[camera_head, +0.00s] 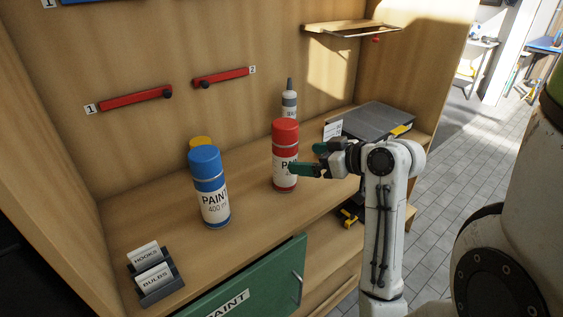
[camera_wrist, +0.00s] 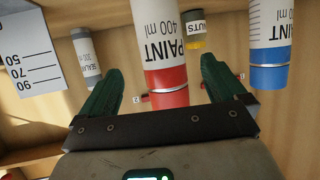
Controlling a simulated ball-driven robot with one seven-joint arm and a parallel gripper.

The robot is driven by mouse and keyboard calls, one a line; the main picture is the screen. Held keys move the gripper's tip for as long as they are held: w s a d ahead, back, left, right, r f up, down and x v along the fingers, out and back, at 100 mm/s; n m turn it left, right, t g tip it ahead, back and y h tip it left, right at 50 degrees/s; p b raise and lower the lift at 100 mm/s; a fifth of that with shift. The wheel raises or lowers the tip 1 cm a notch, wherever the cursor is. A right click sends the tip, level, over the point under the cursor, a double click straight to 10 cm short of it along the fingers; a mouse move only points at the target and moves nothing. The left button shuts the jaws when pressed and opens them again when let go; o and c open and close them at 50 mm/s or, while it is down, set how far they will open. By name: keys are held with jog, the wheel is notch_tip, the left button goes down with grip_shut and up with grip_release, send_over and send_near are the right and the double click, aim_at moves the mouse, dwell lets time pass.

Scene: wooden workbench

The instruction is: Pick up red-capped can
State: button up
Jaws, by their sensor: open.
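The red-capped paint can (camera_head: 285,142) stands upright on the wooden workbench (camera_head: 255,205), toward its right part. My gripper (camera_head: 308,170) is level with the can's label and comes at it from the right. In the wrist view the picture is upside down, and the red-capped can (camera_wrist: 167,60) shows between the two green fingers of my gripper (camera_wrist: 162,88). The fingers are spread apart, one on each side of the can in that view. I cannot tell whether they touch it.
A blue-capped paint can (camera_head: 209,190) stands to the left, with a yellow-capped container (camera_head: 200,143) behind it. A sealant tube (camera_head: 289,102) stands behind the red-capped can. A grey case (camera_head: 375,118) lies at the right. A labelled card holder (camera_head: 155,275) sits at front left.

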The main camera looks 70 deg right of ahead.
aim_at(285, 157)
jog(key=p+x, duration=0.1)
jog(key=x, duration=0.7)
jog(key=shift+w+a+f, duration=0.1)
jog(key=shift+w, duration=0.05)
jog(key=shift+c, duration=0.2)
jog(key=c, duration=1.2)
jog(key=shift+c, duration=0.5)
